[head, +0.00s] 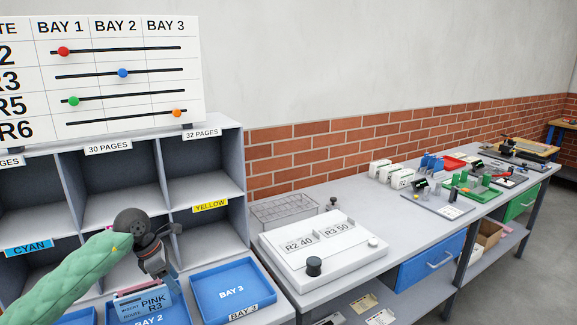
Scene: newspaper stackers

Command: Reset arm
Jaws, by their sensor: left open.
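My left arm, in a green sleeve, comes in from the lower left. Its gripper (168,279) points down and is open, just above and behind the item labelled PINK R3 (153,303). That item stands in or over the blue BAY 2 tray (178,318); whether a finger touches it I cannot tell. My right gripper is not in view.
The blue BAY 3 tray (262,310) sits to the right, below a grey pigeonhole rack (243,160). A slider board (100,80) stands above the rack.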

